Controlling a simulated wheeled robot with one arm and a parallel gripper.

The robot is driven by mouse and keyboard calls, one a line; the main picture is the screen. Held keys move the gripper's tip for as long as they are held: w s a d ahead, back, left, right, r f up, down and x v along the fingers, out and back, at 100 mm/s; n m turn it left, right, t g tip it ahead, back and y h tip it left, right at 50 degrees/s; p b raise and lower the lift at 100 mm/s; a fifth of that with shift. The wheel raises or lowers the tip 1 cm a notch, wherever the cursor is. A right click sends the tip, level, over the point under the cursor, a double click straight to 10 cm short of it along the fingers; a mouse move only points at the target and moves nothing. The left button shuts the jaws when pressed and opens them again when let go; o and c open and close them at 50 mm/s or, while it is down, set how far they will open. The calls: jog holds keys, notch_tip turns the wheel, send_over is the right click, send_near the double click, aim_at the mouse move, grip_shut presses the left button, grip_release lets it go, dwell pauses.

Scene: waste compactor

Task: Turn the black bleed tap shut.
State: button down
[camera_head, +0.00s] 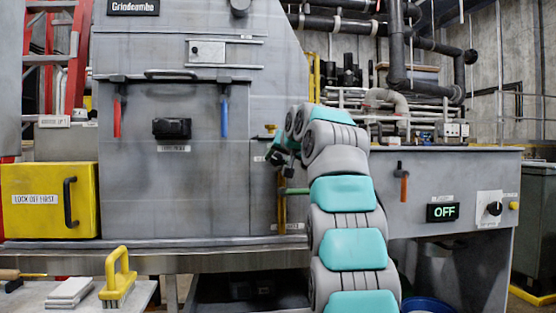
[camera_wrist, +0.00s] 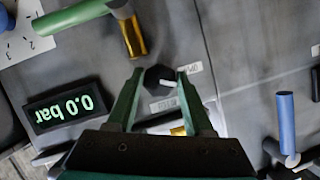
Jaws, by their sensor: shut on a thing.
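My gripper (camera_wrist: 160,76) has its two green fingers on either side of the black bleed tap (camera_wrist: 158,75), shut on it. The tap is a small dark knob with a short white mark that points right in the wrist view. One small white label lies to its right and another just below it; their words are too small to read surely. In the head view my gripper (camera_head: 281,156) is at the right part of the grey machine front, and the tap is hidden there.
A lit display (camera_wrist: 64,112) reads 0.0 bar, upside down in the wrist view. A yellow handle (camera_wrist: 131,38), a green lever (camera_wrist: 70,15) and a blue handle (camera_wrist: 286,122) stand near. In the head view, an OFF display (camera_head: 443,212) is at right and a yellow lockout box (camera_head: 30,222) at left.

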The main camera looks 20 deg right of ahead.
jog(key=shift+m+t+y, duration=0.3)
jog(key=shift+m+y, duration=0.1)
jog(key=shift+m, duration=0.3)
dwell(1.4)
jog(key=shift+f, duration=0.1)
jog(key=m+t+y+p, duration=0.1)
jog(key=m+p, duration=0.1)
jog(key=m, duration=0.1)
jog(key=shift+s+y, duration=0.1)
jog(key=shift+y, duration=0.2)
jog(key=m+t+y+p, duration=0.1)
jog(key=m+p, duration=0.1)
jog(key=m, duration=0.1)
jog(key=shift+f+m+t, duration=0.1)
jog(key=shift+m+t, duration=0.6)
jog(key=shift+m, duration=0.3)
jog(key=shift+d, duration=0.1)
jog(key=shift+c, duration=1.7)
grip_release()
